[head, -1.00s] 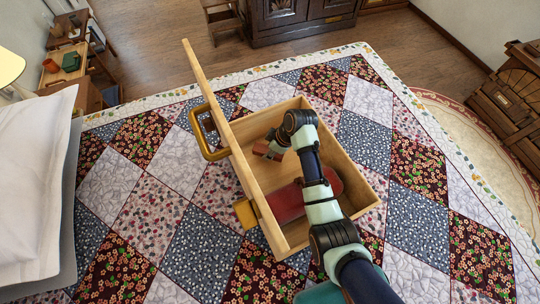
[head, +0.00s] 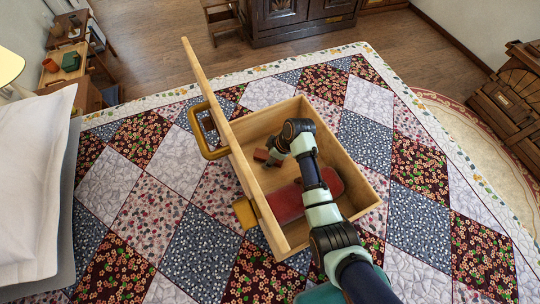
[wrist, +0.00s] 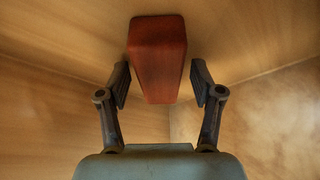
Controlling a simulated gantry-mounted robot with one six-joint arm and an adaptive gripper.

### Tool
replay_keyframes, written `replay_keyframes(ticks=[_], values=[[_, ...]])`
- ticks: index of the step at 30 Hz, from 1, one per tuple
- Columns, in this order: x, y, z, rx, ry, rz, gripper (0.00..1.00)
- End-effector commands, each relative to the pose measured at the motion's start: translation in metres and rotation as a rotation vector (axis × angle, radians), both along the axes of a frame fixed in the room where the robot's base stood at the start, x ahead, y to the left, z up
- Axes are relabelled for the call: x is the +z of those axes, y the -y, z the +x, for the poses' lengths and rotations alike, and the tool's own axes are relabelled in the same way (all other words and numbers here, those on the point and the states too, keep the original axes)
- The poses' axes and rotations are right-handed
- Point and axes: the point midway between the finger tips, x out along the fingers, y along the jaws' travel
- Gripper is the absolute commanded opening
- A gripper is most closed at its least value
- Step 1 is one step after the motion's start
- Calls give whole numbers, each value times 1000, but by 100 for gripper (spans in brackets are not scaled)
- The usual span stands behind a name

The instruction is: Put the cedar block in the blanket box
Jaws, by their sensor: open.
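The blanket box (head: 368,185) is a pale wooden box on the quilt, with its lid (head: 215,100) standing open on the left. The cedar block (wrist: 158,55) is reddish brown and lies between my fingertips in the wrist view, with a gap on each side. In the head view the cedar block (head: 261,155) shows inside the box, near its left side. My gripper (wrist: 159,85) is open around it, and in the head view my gripper (head: 270,153) is down inside the box. I cannot tell whether the block rests on the box floor.
A red rounded object (head: 287,204) lies in the box, partly hidden under my arm. Open patchwork quilt (head: 440,210) lies right of the box.

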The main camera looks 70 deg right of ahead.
Motion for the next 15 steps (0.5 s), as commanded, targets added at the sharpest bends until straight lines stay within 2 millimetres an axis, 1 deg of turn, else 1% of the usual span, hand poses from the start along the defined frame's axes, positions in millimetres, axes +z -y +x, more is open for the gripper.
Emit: replay_keyframes(ticks=[2,5,8,12,15], values=[[2,0,0,0,0,0,66],[11,1,-2,-1,2,-3,66],[31,2,-10,-1,2,-5,66],[65,4,-24,-3,2,-4,66],[86,4,-33,-2,2,-3,66]])
